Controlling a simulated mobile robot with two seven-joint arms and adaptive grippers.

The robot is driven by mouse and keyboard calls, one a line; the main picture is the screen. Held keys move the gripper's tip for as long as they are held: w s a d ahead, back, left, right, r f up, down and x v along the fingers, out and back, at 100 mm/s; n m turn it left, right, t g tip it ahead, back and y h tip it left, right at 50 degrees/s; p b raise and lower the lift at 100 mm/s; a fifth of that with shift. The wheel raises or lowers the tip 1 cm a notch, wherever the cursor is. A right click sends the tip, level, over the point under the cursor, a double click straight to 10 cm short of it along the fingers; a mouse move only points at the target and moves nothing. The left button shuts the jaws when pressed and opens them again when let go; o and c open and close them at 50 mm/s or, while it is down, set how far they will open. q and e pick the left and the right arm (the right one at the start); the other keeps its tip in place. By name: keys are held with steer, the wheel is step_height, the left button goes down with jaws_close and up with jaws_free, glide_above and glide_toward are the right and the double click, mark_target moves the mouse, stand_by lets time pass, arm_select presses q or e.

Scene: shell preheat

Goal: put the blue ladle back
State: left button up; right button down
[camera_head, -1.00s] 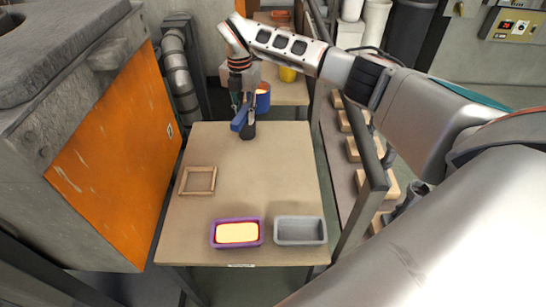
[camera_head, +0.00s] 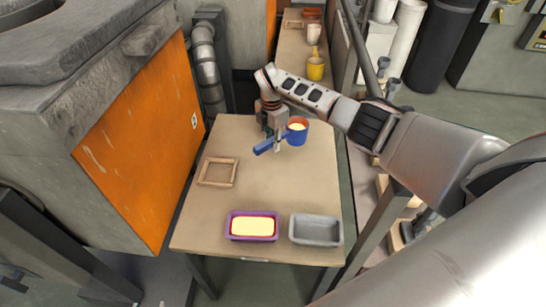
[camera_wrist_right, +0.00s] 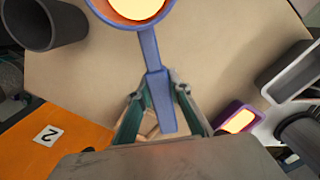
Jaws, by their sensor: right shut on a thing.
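The blue ladle has a blue handle (camera_head: 268,146) and a round cup (camera_head: 297,138), with a red-orange inside and pale yellow, glowing contents. My right gripper (camera_head: 277,145) is shut on the handle near the far right part of the table. In the right wrist view, the handle (camera_wrist_right: 151,50) runs between my right gripper's fingertips (camera_wrist_right: 160,95), and the ladle's cup (camera_wrist_right: 137,22) is cut by the top edge. I cannot tell how high the ladle is above the table. My left gripper is not in view.
The tan table (camera_head: 275,195) bears a wooden frame (camera_head: 218,183), a purple mould (camera_head: 229,226) with yellow contents and a grey tray (camera_head: 316,243). An orange-fronted furnace (camera_head: 140,150) stands left. A dark grey cylinder (camera_wrist_right: 45,25) shows in the wrist view.

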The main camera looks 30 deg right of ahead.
step_height(320, 180, down, 7)
steer(key=shift+r+b, duration=0.1)
steer(key=shift+b, duration=0.7)
steer(key=c, duration=1.9)
jaws_free()
